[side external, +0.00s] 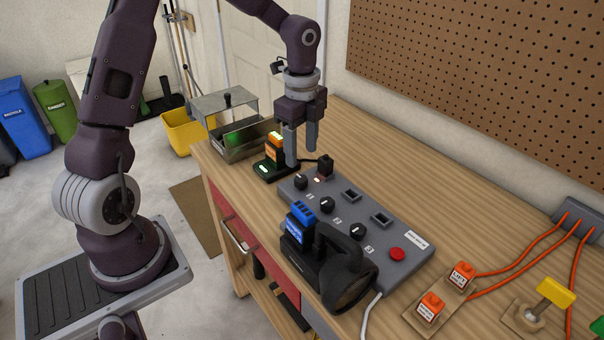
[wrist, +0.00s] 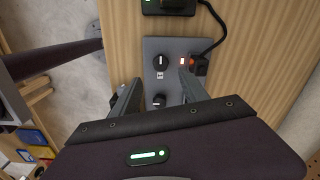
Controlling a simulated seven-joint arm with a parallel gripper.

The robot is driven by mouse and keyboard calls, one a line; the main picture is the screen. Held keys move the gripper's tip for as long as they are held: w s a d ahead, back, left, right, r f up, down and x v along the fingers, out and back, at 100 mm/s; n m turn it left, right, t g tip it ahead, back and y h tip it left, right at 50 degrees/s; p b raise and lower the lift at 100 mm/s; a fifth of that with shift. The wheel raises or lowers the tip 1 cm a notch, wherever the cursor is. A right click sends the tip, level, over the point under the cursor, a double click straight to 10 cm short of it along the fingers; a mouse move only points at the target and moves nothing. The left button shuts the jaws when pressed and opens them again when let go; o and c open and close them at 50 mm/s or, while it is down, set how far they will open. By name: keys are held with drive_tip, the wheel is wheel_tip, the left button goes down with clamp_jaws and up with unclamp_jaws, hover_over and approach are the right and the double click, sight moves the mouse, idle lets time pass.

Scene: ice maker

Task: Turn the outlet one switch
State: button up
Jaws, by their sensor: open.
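The grey outlet panel (side external: 408,268) lies on the wooden bench and has a row of black knobs. The outlet one switch (side external: 301,182) is the black knob at the end nearest my gripper; its white mark shows in the wrist view (wrist: 160,62). A small light (wrist: 182,61) glows beside it. A black plug (side external: 325,166) sits in the socket there. My gripper (side external: 300,158) points down above that end of the panel, open and empty. In the wrist view its fingers (wrist: 160,82) are apart, either side of the knob's column; contact is not seen.
A charger with an orange-topped battery (side external: 275,148) stands close to my gripper, its cord running to the plug. A metal box (side external: 235,115) is behind it. A black lamp with a blue battery (side external: 330,262) stands against the panel's front. The bench behind the panel is clear.

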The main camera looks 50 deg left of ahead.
sight(302, 178)
wheel_tip(302, 178, down, 8)
drive_tip(key=shift+w+a+r, duration=0.1)
drive_tip(key=shift+w, duration=0.05)
drive_tip(key=shift+c, duration=0.2)
clamp_jaws()
